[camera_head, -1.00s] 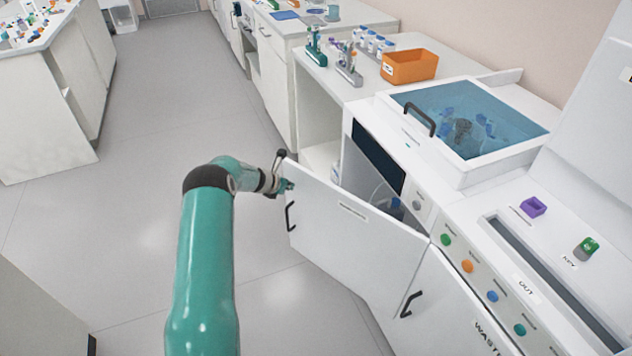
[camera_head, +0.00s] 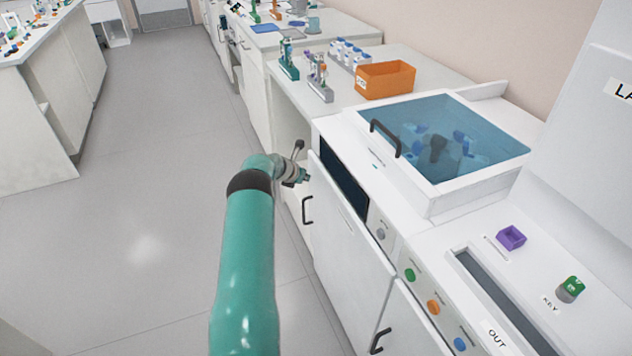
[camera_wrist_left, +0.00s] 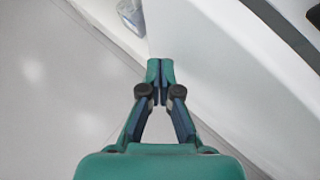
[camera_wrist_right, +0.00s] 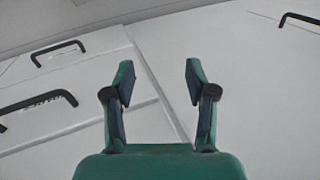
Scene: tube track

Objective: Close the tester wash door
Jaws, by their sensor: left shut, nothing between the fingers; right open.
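The wash door (camera_head: 345,235) is a white panel with a black handle (camera_head: 307,210), on the front of the tester cabinet. It stands nearly flush, with a narrow gap along its top and far edge. My left gripper (camera_head: 303,177) is shut and empty at the door's far upper corner; whether it touches cannot be told. In the left wrist view its closed fingertips (camera_wrist_left: 160,66) are beside the white panel's edge. My right gripper (camera_wrist_right: 155,75) shows only in its wrist view, open and empty before white panels with black handles.
A second cabinet door with a black handle (camera_head: 380,341) is nearer. Above are a blue-lidded bath (camera_head: 450,135) and colored buttons (camera_head: 433,307). An orange bin (camera_head: 385,80) and tube racks (camera_head: 320,80) stand farther back. The floor at left is clear.

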